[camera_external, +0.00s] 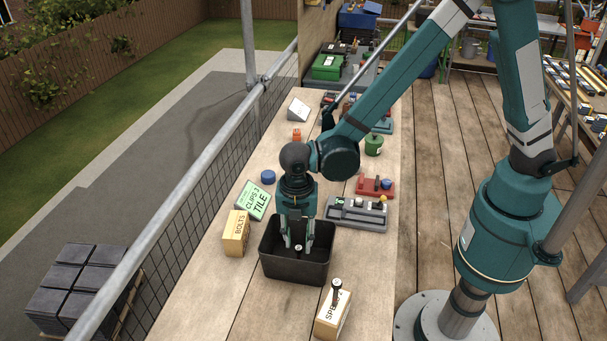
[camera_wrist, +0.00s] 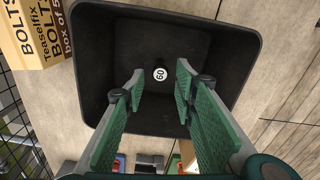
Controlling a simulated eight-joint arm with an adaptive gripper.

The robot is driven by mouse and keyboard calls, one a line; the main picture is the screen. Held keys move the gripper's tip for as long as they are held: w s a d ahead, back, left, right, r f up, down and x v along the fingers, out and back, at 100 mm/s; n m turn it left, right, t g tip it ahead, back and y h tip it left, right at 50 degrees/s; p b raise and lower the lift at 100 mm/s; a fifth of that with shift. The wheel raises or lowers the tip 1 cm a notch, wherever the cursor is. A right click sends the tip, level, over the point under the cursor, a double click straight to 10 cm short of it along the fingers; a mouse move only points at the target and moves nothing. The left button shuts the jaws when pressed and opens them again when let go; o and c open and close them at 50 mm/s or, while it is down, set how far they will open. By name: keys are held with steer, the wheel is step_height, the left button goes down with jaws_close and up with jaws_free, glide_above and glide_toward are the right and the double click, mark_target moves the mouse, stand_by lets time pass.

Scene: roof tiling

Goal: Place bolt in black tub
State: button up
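The black tub (camera_external: 277,268) stands on the plank table, and its dark inside fills much of the wrist view (camera_wrist: 115,45). My gripper (camera_external: 298,240) points down into the tub, with its two green fingers apart. A small dark piece with a round white face marked 60, seemingly the bolt (camera_wrist: 160,74), is inside the tub between and beyond the fingertips (camera_wrist: 160,70). Clear gaps show on both sides of it. Its white top also shows in the external view (camera_external: 298,247). Its lower part is hidden, so I cannot tell how it rests.
A BOLTS box (camera_external: 236,233) stands left of the tub, near a green CLIPS box (camera_external: 253,200). A tan box (camera_external: 332,316) with a dark bolt-like piece (camera_external: 337,285) on top is in front. A grey tray (camera_external: 357,213) and a red tray (camera_external: 375,188) lie behind right.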

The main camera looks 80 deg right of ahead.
mark_target(299, 247)
steer(key=shift+r, duration=3.05)
steer(key=shift+d+r, duration=0.1)
steer(key=s+d+r+m+t, duration=0.2)
steer(key=s+d+r+m, duration=0.3)
steer(key=d+r, duration=0.35)
steer(key=s+d+r+m+t, duration=0.1)
steer(key=s+d+r+m, duration=0.35)
steer(key=d+r, duration=0.35)
steer(key=s+d+r+m+t, duration=0.2)
steer(key=s+d+m, duration=0.3)
steer(key=s, duration=0.3)
steer(key=s+d+r+m+t, duration=0.2)
steer(key=s+d+m, duration=0.3)
steer(key=s, duration=0.3)
steer(key=shift+s+d+r, duration=0.35)
steer(key=shift+d+r, duration=0.15)
steer(key=shift+d, duration=0.2)
